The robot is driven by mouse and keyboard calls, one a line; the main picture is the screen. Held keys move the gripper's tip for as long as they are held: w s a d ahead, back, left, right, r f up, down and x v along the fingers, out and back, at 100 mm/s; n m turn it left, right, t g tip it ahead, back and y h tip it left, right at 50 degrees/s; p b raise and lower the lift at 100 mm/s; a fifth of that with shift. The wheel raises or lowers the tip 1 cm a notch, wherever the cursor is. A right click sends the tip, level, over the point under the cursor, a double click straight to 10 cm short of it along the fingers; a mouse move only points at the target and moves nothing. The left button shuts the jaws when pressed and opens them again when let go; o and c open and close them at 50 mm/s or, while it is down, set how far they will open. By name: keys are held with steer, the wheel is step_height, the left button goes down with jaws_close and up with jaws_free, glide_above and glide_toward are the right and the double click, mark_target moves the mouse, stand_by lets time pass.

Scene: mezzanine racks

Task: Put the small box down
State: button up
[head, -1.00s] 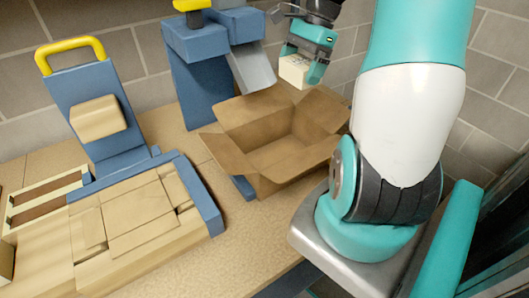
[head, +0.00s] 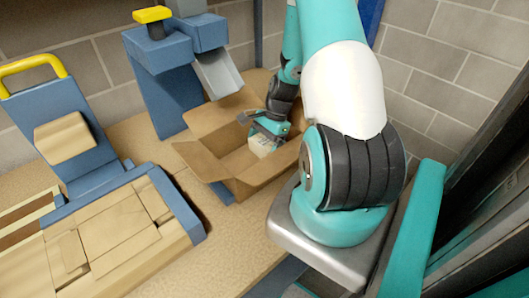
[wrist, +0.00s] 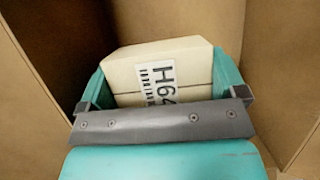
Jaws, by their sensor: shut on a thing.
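The small box (wrist: 190,60) is pale cream with a white label reading "H64" and a barcode. My gripper (head: 265,140) is shut on it, with a teal finger on each side in the wrist view (wrist: 160,85). The small box also shows in the head view (head: 262,146), inside the open cardboard carton (head: 215,168). Brown carton walls surround the gripper in the wrist view. I cannot tell whether the small box touches the carton floor.
A blue machine with a yellow knob (head: 153,15) and a grey chute (head: 218,75) stands behind the carton. At left is a blue frame with a yellow handle (head: 35,70) and tan blocks. Bare tabletop (head: 225,235) lies in front of the carton.

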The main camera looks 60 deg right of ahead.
steer(key=shift+f+p, duration=0.35)
steer(key=shift+f, duration=1.85)
steer(key=shift+f, duration=0.2)
steer(key=o, duration=0.7)
steer(key=shift+c, duration=0.2)
steer(key=shift+r, duration=0.15)
steer(key=b+v, duration=0.3)
steer(key=v, duration=0.9)
